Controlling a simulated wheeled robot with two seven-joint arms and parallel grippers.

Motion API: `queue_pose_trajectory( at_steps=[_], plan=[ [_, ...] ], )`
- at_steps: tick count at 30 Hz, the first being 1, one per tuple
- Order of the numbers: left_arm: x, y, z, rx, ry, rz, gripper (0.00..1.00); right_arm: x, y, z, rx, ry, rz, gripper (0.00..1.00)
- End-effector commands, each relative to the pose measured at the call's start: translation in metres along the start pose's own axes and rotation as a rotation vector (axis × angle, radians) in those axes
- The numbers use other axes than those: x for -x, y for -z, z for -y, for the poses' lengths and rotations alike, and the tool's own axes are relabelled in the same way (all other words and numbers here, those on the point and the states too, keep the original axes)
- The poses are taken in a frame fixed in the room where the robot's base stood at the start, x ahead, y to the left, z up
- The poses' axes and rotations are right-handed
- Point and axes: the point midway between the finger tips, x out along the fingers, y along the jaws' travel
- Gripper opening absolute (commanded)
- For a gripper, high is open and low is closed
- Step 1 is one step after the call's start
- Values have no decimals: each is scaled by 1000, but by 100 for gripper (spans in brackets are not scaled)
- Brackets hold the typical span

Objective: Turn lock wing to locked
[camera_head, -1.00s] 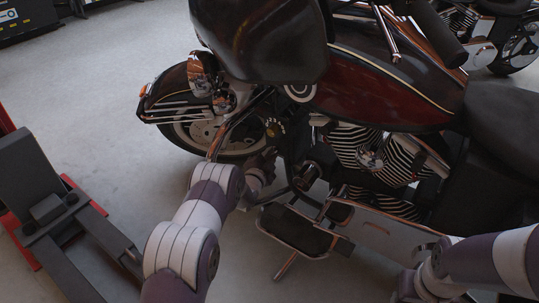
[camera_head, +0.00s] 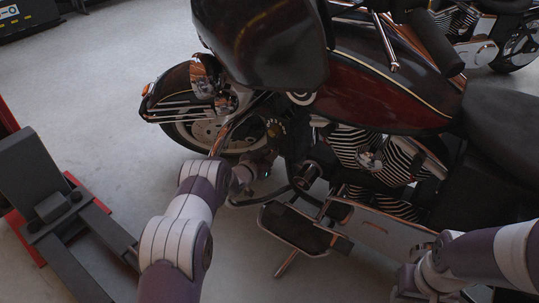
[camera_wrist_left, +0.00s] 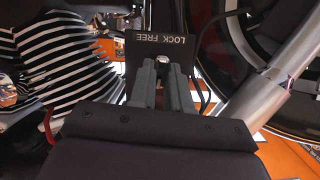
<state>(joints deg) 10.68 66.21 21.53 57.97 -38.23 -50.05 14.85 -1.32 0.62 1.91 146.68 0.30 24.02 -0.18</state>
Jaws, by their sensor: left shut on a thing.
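In the left wrist view a dark plate (camera_wrist_left: 143,52) carries the white words LOCK FREE, upside down. My left gripper (camera_wrist_left: 161,84) reaches up to this plate, its two grey fingers close together. They are shut on the lock wing, which they mostly hide; a small bright metal bit shows by the tips. In the head view my left gripper (camera_head: 262,168) is small and partly dark, at the motorcycle's (camera_head: 375,95) frame behind the front wheel. Which way the wing points cannot be told. My right arm enters at the lower right; its fingers do not show.
A black footboard (camera_head: 295,228) and a chrome engine (camera_head: 370,155) lie right of my left gripper. The front wheel (camera_head: 205,130) is behind it. A dark lift part with red edges (camera_head: 38,185) stands at the left. Grey floor between is clear.

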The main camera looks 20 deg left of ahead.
Motion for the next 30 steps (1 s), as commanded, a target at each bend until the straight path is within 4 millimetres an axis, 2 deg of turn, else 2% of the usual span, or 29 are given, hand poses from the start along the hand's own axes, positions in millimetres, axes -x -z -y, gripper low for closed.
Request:
queue_pose_trajectory(
  at_steps=[9,24,25,27,30],
  plan=[
    [0,-1,0,97,-30,1,0,1,0,0,0,0,0,43],
    [0,-1,1,115,-34,1,0,1,0,0,0,0,0,43],
    [0,-1,1,115,-34,1,20,1,0,0,0,0,0,43],
    [0,-1,1,115,-34,1,43,1,0,0,0,0,0,43],
    [0,-1,1,114,-34,0,43,1,0,0,0,0,0,43]
  ],
)
